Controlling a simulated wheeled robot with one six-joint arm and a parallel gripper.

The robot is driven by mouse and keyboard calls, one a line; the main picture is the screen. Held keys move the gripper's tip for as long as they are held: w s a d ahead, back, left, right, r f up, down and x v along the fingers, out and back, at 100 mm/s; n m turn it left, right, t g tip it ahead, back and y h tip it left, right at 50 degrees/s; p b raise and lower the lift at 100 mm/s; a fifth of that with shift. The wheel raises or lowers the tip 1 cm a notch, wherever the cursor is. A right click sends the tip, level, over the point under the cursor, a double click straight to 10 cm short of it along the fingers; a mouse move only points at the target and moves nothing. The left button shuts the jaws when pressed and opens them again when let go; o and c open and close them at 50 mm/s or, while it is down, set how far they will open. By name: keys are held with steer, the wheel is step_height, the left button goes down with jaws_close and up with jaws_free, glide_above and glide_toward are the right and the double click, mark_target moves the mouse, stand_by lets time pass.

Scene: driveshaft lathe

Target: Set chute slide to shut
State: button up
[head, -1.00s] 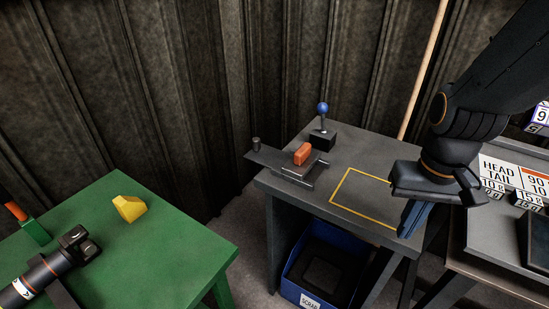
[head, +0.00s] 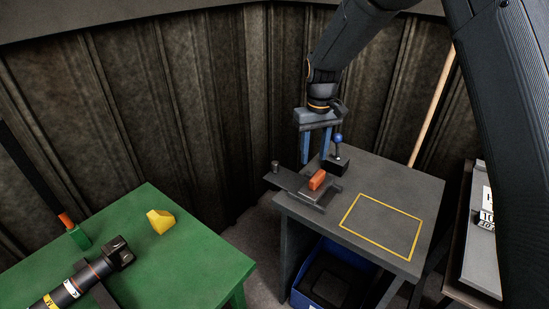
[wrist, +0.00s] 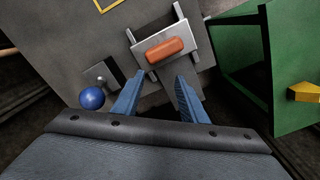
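The chute slide is a flat grey plate (head: 289,180) on the grey table, its left end sticking out past the table edge. A small dark post (head: 275,166) stands on that end. An orange block (head: 317,179) sits on the bracket across the plate; it also shows in the wrist view (wrist: 165,49). My gripper (head: 315,160) is open and empty, pointing down above and behind the slide. In the wrist view, my gripper's (wrist: 158,75) fingers are apart with the orange block beyond the tips. The post is hidden there.
A blue-knobbed lever (head: 338,139) on a black block stands close beside my fingers. A yellow outlined square (head: 382,226) on the table is empty. A blue bin (head: 335,275) is below. A green table (head: 190,255) with a yellow block (head: 160,221) is left.

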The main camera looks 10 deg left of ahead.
mark_target(275, 162)
steer(key=a, duration=0.4)
steer(key=w+a+n+p, duration=0.1)
steer(key=a, duration=0.3)
steer(key=w+a+f+n+p, duration=0.1)
steer(key=a, duration=0.2)
steer(key=shift+w+a, duration=0.1)
steer(key=shift+a, duration=0.3)
steer(key=shift+a+f, duration=0.15)
steer(key=shift+a, duration=0.15)
steer(key=shift+w+f+p, duration=0.1)
steer(key=shift+f+p, duration=1.45)
steer(key=shift+f, duration=2.25)
